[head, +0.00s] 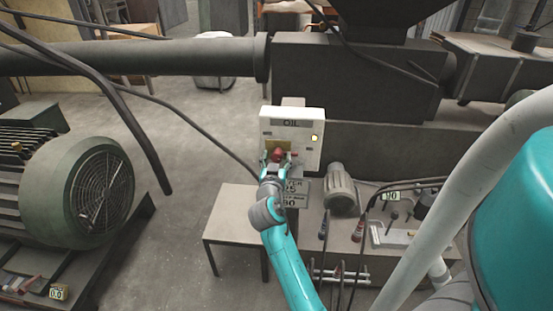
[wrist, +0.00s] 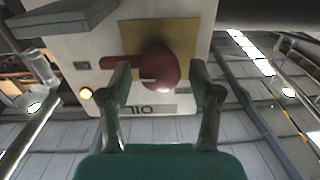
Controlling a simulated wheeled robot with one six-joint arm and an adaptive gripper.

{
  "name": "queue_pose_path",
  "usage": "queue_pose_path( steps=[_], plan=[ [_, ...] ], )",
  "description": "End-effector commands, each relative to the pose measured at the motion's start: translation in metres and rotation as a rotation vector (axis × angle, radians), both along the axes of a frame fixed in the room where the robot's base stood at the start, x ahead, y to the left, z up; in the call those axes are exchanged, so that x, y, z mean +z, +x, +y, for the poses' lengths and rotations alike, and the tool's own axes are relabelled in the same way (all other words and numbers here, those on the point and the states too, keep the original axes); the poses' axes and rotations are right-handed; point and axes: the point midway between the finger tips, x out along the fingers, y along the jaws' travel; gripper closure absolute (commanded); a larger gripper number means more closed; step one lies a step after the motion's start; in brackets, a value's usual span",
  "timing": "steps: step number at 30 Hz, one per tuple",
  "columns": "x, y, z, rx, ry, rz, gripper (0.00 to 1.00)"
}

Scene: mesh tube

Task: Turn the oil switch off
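The oil switch is a red rotary knob (head: 277,153) on a white box labelled OIL (head: 308,157). In the wrist view, where the label reads upside down, the knob (wrist: 160,66) sits on a yellow plate with its red lever pointing left. My gripper (head: 276,163) is at the front of the box. In the wrist view my gripper (wrist: 160,76) is open, with one finger on each side of the knob and small gaps visible. The left fingertip is close to the lever; contact cannot be told. A yellow lamp (head: 314,138) on the box is lit.
A thick dark pipe (head: 140,57) and a grey machine housing (head: 355,80) run behind the box. A large motor (head: 85,185) stands at left. A small table (head: 232,228) and a bench with cables and levers (head: 365,235) stand below. Floor at left centre is clear.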

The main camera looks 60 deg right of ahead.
Motion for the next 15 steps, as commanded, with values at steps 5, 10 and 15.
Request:
queue_pose_path(
  steps=[5,10,15],
  plan=[
    [0.0,0.0,0.0002,0.0,0.0,0.0,0.87],
    [0.0,0.0,0.0003,0.0,0.0,0.001,0.94],
    [-0.0001,0.0001,0.0004,0.0,-0.01,0.024,0.94]
  ],
)
